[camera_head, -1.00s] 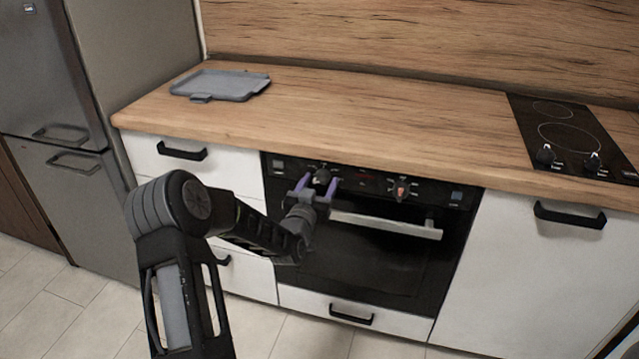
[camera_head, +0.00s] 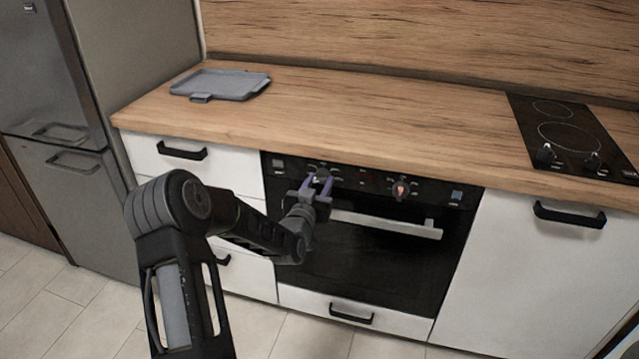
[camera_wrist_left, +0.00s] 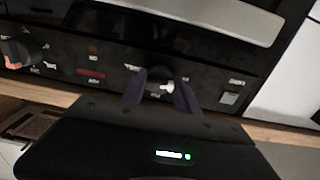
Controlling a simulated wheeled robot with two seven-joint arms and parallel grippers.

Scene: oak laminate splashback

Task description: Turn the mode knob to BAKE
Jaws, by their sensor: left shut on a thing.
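The oven's front panel (camera_head: 365,178) carries two round dark knobs. The mode knob (camera_head: 322,174), on the left of the panel, has a pale pointer mark; it also shows in the left wrist view (camera_wrist_left: 160,79). My left gripper (camera_head: 316,184) is shut on this knob, with one purple finger on each side of it, as the left wrist view also shows. The labels around the knob are too small and blurred to read. The fingers partly hide the knob. My right gripper is not in view.
A second knob (camera_head: 400,189) with a red mark sits right of the held one. The oven door handle (camera_head: 385,223) runs below the panel. The wooden worktop (camera_head: 330,120) overhangs above. A grey tray (camera_head: 222,84) lies on it, and a cooktop (camera_head: 570,135) sits at right.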

